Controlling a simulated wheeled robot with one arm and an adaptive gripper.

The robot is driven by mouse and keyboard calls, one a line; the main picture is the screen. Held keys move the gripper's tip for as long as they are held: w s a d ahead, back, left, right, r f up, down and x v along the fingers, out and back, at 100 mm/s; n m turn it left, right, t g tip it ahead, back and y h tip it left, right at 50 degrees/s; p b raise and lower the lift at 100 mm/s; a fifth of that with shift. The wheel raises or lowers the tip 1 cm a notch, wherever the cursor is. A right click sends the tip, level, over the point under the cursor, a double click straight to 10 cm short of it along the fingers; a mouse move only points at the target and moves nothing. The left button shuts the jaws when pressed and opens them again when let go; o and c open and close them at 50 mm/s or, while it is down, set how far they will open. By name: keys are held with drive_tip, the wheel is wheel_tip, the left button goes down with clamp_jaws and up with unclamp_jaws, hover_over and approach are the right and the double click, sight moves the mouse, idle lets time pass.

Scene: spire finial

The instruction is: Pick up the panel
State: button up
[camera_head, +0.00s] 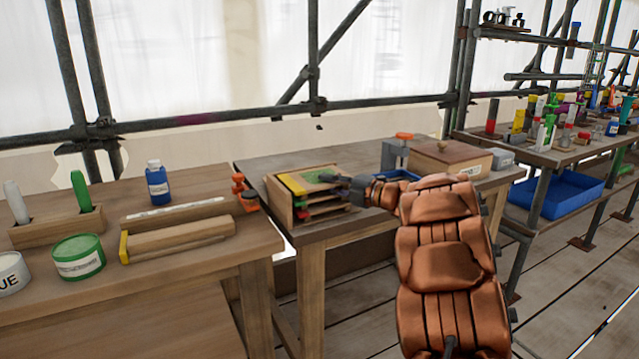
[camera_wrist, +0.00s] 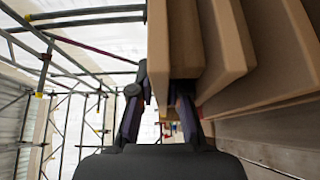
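A wooden rack (camera_head: 282,205) on the middle table holds several stacked flat panels, with yellow, green, red and purple marks at their edges. The top panel (camera_head: 318,176) has a green patch. My gripper (camera_head: 336,179) is at the right side of this stack. In the wrist view, several brown boards show edge-on, and the outermost board (camera_wrist: 158,50) reaches between the two fingertips of my gripper (camera_wrist: 162,96). One finger is on each side of it, close to its faces. I cannot tell whether both fingers press on it. The board's far end is out of view.
A lidded wooden box (camera_head: 449,158) and a grey stand with an orange knob (camera_head: 403,137) are behind my arm. The left bench holds a blue bottle (camera_head: 157,184), a green tin (camera_head: 78,258) and wooden blocks. A blue bin (camera_head: 558,193) sits under the right table.

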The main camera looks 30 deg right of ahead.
drive_tip(key=shift+w+a+f, duration=0.15)
drive_tip(key=shift+w+a, duration=0.1)
drive_tip(key=shift+w, duration=0.15)
clamp_jaws()
drive_tip(key=shift+r+p, duration=0.4)
drive_tip(key=shift+r, duration=1.55)
drive_tip(key=s+a, duration=0.2)
drive_tip(key=s, duration=0.5)
drive_tip(key=s+a+r, duration=0.1)
drive_tip(key=s+a, duration=0.2)
drive_tip(key=s, duration=0.5)
drive_tip(key=shift+a, duration=0.2)
drive_tip(key=shift+r, duration=0.1)
